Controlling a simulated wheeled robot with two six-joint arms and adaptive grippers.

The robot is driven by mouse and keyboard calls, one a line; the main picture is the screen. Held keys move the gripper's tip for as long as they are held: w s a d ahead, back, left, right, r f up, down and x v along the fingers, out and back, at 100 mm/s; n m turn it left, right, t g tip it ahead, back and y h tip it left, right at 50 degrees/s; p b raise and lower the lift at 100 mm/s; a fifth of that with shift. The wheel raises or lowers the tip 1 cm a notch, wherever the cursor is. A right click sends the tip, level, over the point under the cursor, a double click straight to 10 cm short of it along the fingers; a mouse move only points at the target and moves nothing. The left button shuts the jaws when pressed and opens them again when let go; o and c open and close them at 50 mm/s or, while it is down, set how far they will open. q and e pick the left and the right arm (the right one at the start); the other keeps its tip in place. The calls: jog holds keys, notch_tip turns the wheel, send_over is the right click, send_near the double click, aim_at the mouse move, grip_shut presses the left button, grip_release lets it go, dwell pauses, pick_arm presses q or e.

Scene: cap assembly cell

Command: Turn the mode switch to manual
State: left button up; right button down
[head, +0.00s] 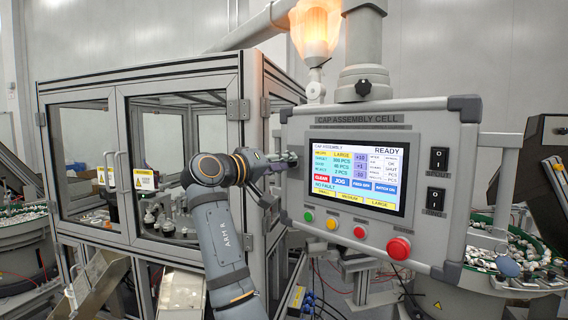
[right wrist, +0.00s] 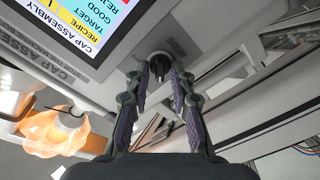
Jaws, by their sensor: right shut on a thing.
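The mode switch (right wrist: 159,66) is a dark round knob on the grey control panel, left of the screen. In the right wrist view it sits between my right fingertips, and its pointer direction is hard to make out. My right gripper (right wrist: 159,74) is shut on the switch. In the head view my right gripper (head: 284,160) reaches the panel's left edge and mostly hides the switch. The control panel (head: 440,200) has a lit screen (head: 357,175) reading "READY" and "NO FAULT". My left gripper is not in view.
Green, yellow and red buttons (head: 331,224) and a large red mushroom button (head: 398,248) line the panel's lower edge. Two black rocker switches (head: 438,159) are at its right. A glazed machine cabinet (head: 85,165) stands left, close behind my arm. A lit orange lamp (head: 315,28) is above.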

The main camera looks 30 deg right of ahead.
jog(key=shift+f, duration=0.1)
dwell(0.4)
jog(key=c, duration=1.2)
grip_release()
jog(key=shift+a, duration=0.1)
jog(key=shift+o, duration=0.2)
jog(key=shift+a, duration=0.1)
jog(key=v, duration=0.7)
jog(key=shift+a, duration=0.15)
jog(key=shift+w, duration=0.1)
